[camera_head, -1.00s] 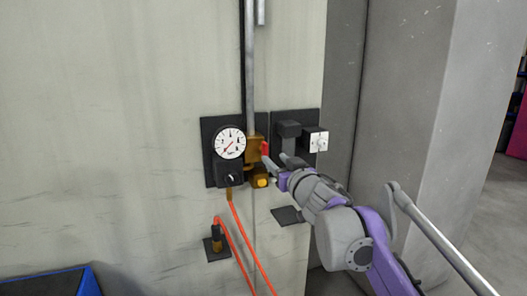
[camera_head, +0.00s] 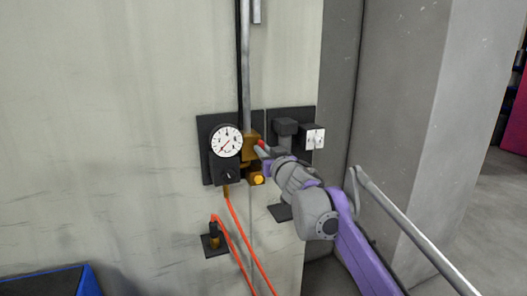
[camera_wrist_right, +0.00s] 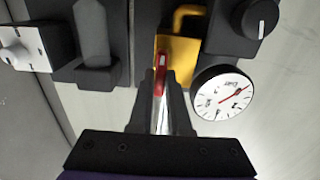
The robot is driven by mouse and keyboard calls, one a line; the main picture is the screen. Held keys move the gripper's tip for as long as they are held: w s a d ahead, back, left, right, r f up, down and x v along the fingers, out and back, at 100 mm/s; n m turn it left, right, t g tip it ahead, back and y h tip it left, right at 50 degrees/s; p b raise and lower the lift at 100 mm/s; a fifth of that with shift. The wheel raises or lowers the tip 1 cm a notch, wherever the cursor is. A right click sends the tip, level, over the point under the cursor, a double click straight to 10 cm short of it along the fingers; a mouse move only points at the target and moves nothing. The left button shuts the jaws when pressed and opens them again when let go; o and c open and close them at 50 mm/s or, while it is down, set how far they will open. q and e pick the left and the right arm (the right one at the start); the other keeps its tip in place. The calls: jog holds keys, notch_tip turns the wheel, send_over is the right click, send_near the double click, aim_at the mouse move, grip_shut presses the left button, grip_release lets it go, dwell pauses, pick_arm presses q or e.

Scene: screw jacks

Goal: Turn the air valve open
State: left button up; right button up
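The air valve is a brass body (camera_head: 250,148) on a dark wall plate, below a vertical grey pipe, with a short red lever (camera_head: 262,146). In the right wrist view the brass body (camera_wrist_right: 180,47) is ahead and the red lever (camera_wrist_right: 160,76) lies between my fingers. My right gripper (camera_head: 267,153) is at the lever, its fingers close together on either side of it. The right wrist view also shows the gripper (camera_wrist_right: 162,82); the fingers hide part of the lever. My left gripper is not in view.
A round white gauge (camera_head: 227,141) sits left of the valve, with a black knob (camera_head: 228,175) below it. A switch box (camera_head: 313,137) is to the right. An orange hose (camera_head: 240,235) hangs below. A blue-edged bin (camera_head: 50,283) is at lower left.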

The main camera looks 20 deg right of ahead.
jog(key=shift+n, duration=0.3)
grip_shut()
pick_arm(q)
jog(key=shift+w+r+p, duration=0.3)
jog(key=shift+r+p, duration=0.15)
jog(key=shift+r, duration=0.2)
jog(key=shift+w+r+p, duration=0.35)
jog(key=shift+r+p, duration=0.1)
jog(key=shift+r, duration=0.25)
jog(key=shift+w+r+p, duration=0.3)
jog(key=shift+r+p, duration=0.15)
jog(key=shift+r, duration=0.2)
pick_arm(e)
jog(key=shift+a+f+n, duration=0.15)
jog(key=shift+n, duration=4.15)
jog(key=shift+a+f+n, duration=0.1)
jog(key=shift+a+n, duration=0.05)
jog(key=shift+n, duration=4.15)
jog(key=o, duration=0.7)
grip_release()
